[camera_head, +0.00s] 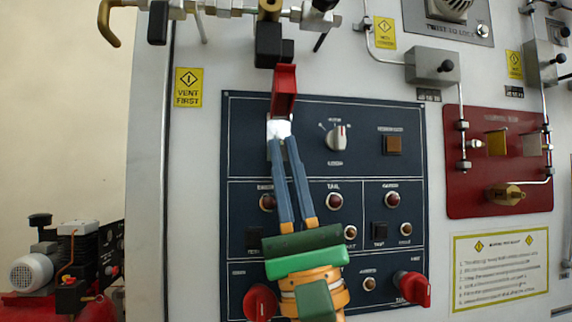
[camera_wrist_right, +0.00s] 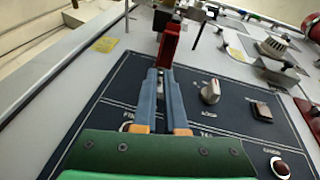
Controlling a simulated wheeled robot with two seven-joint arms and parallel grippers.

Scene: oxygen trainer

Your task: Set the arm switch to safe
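The arm switch has a red flip cover (camera_head: 284,90), which stands raised; the cover also shows in the wrist view (camera_wrist_right: 169,45). Below it is the bright switch plate (camera_head: 279,129) at the upper left of the dark blue panel. My right gripper (camera_head: 282,138) reaches up from below, with its blue fingertips at the plate just under the cover. A narrow gap shows between the fingers. The toggle lever is hidden or too small to make out, so its position and any contact with it are unclear. My left gripper is out of view.
Right of the switch are a white rotary knob (camera_head: 336,138) and an amber square button (camera_head: 393,145). Red knobs (camera_head: 412,288) sit low on the panel. Valves and a black block (camera_head: 269,45) project above the cover. A red plate (camera_head: 497,160) is at right.

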